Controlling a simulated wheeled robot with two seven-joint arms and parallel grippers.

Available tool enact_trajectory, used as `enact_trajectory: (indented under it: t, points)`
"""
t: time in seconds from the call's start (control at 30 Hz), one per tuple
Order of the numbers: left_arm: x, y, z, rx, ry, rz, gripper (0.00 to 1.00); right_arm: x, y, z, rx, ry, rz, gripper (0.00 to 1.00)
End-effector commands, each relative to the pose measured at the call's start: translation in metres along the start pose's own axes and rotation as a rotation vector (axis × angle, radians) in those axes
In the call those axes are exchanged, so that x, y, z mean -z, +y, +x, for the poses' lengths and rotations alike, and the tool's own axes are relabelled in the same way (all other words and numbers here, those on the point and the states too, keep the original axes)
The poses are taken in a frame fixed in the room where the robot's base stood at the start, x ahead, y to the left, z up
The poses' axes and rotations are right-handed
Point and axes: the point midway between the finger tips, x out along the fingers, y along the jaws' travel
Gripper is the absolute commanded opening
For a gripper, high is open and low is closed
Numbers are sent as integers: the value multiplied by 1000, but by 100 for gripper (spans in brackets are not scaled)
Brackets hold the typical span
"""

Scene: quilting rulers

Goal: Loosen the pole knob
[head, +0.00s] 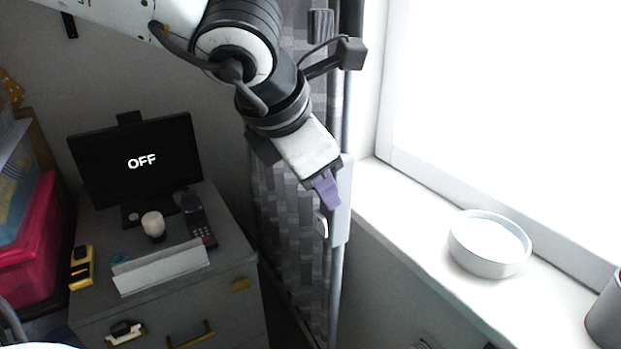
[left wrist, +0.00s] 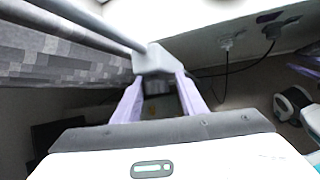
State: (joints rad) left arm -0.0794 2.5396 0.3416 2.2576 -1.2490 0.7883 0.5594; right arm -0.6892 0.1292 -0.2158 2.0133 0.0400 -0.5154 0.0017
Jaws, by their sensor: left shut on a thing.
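A slim grey pole (head: 336,285) stands upright beside the patterned grey fabric panel, and it runs in from upper left in the left wrist view (left wrist: 105,25). A light grey clamp block (head: 342,205) sits on the pole, with a small pale lever (head: 321,225) beside it. My left gripper (head: 327,189) is at the block's upper left. The exact contact is partly hidden. No right gripper can be made out for sure.
The window sill (head: 400,195) on the right holds a white bowl (head: 488,245) and a grey cup (head: 606,315). A cabinet (head: 225,225) on the left holds a screen reading OFF (head: 140,160), a phone and a white holder. Cables hang in the wrist view.

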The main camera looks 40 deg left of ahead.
Motion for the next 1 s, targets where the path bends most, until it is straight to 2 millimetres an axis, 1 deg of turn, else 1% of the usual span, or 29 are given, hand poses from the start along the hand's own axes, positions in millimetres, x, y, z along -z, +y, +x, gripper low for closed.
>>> enact_trajectory:
  t: [0.03,0.07,0.1,0.17,0.2,0.23,0.53,1.0]
  points:
    - [-3,9,-2,3,-6,-17,20,0,0,0,0,-1,0,31]
    - [-3,9,-2,26,-7,-31,19,0,0,-1,0,-1,0,31]
    - [-3,9,-2,17,-5,-22,44,0,0,-1,0,-1,-1,31]
    - [-3,8,-2,16,-5,-21,54,0,0,-1,0,-1,-1,31]
    - [-3,8,-2,17,-5,-21,61,0,0,-1,0,-1,-1,31]
    - [-3,7,-2,18,-5,-21,62,0,0,-1,0,-2,-1,31]
    - [-3,5,-4,23,-4,-20,62,0,0,-2,0,-2,0,31]
    - [-3,6,-50,26,-5,-21,62,13,-2,-14,0,-3,0,31]
